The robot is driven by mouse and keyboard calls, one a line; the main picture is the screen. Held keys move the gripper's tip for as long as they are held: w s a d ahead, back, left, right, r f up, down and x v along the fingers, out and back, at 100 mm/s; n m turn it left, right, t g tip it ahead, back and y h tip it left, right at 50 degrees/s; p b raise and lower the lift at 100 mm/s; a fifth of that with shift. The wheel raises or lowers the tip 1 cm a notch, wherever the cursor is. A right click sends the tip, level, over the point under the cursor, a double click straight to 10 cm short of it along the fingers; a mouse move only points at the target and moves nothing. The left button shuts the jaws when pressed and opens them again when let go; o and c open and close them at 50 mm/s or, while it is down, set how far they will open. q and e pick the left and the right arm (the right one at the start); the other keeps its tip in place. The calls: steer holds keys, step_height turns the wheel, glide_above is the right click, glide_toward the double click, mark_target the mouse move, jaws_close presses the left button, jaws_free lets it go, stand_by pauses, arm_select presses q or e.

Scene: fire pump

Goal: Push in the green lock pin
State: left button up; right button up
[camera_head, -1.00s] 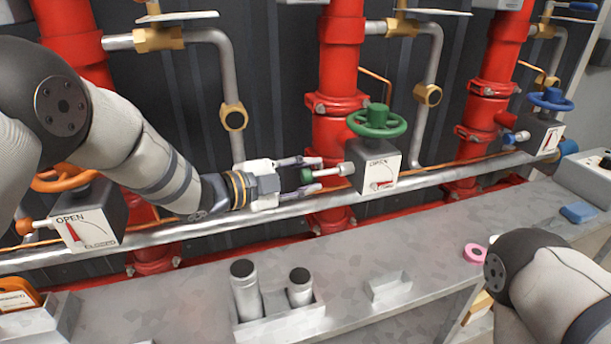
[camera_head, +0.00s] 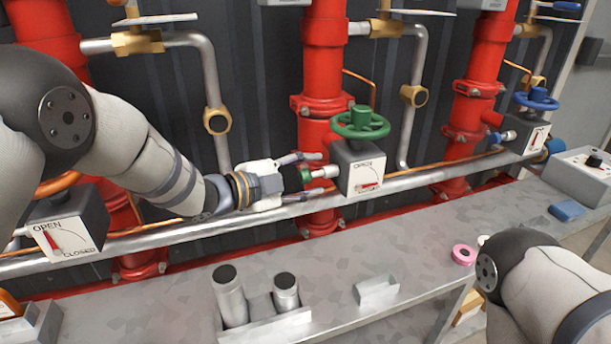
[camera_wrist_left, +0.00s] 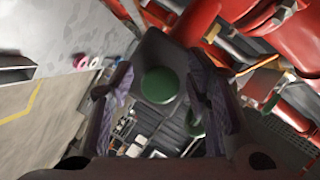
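The green lock pin (camera_head: 305,174) is a green knob on a pale rod. It sticks out of the left side of the grey valve box (camera_head: 350,168) under the green handwheel (camera_head: 361,123). Only a short stretch of rod shows. My left gripper (camera_head: 311,177) is open, its two fingers above and below the knob and pointing at the box. In the left wrist view, the round knob (camera_wrist_left: 159,85) shows between the spread fingers in front of the dark box. Whether the palm touches the knob is hidden. My right gripper is out of view; only its arm shows at lower right.
A grey horizontal pipe (camera_head: 410,181) runs just below the box. A red vertical pipe (camera_head: 322,75) stands behind it. The grey bench (camera_head: 420,240) holds two metal cylinders, a pink ring (camera_head: 463,254) and a blue block (camera_head: 567,210). Its middle is mostly clear.

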arm_select(q)
steer(key=shift+a, duration=0.1)
steer(key=v, duration=1.2)
